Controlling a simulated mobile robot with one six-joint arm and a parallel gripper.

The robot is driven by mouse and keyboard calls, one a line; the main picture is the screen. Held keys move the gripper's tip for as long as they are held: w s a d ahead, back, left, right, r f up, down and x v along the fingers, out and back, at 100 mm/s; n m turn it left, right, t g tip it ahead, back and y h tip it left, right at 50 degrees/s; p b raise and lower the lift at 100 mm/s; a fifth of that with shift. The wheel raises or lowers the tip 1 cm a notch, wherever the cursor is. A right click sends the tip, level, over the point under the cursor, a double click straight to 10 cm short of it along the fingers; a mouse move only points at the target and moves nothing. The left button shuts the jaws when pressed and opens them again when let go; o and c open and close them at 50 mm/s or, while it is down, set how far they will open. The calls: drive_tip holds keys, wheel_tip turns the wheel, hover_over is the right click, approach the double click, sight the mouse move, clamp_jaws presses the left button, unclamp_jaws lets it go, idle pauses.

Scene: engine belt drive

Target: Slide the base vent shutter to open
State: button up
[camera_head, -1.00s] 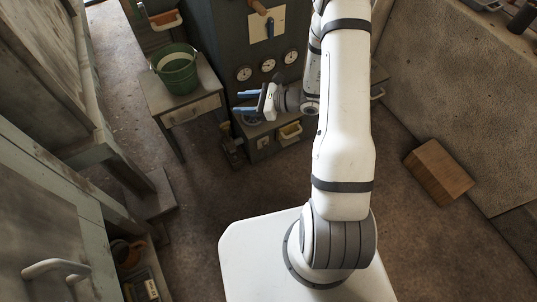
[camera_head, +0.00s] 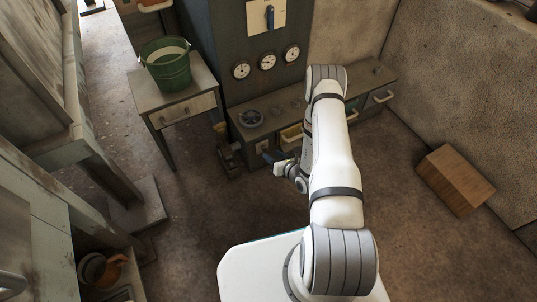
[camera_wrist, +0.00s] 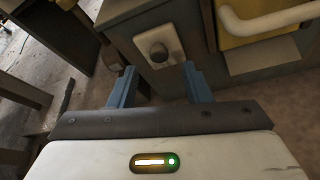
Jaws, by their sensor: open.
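A small pale plate with a round dark knob (camera_wrist: 159,48) sits on the front of the dark cabinet base in the wrist view. It looks like the vent shutter, but its slot is not clear, so I cannot tell its position. The plate also shows in the head view (camera_head: 264,145), just beyond my fingers. My gripper (camera_wrist: 158,75) is open and empty, its two blue fingers pointing at the plate, one to each side of the knob in the picture. A gap seems to remain. In the head view my gripper (camera_head: 268,157) is low, in front of the cabinet base.
A yellow drawer with a white handle (camera_wrist: 268,20) is just right of the plate. The dark cabinet (camera_head: 262,105) has several gauges. A small table (camera_head: 185,100) with a green bucket (camera_head: 167,68) stands left. A wooden block (camera_head: 455,180) lies on the floor at right.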

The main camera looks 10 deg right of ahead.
sight(266, 150)
drive_tip(key=b+x, duration=0.1)
drive_tip(key=x, duration=0.3)
drive_tip(key=shift+c, duration=0.5)
clamp_jaws()
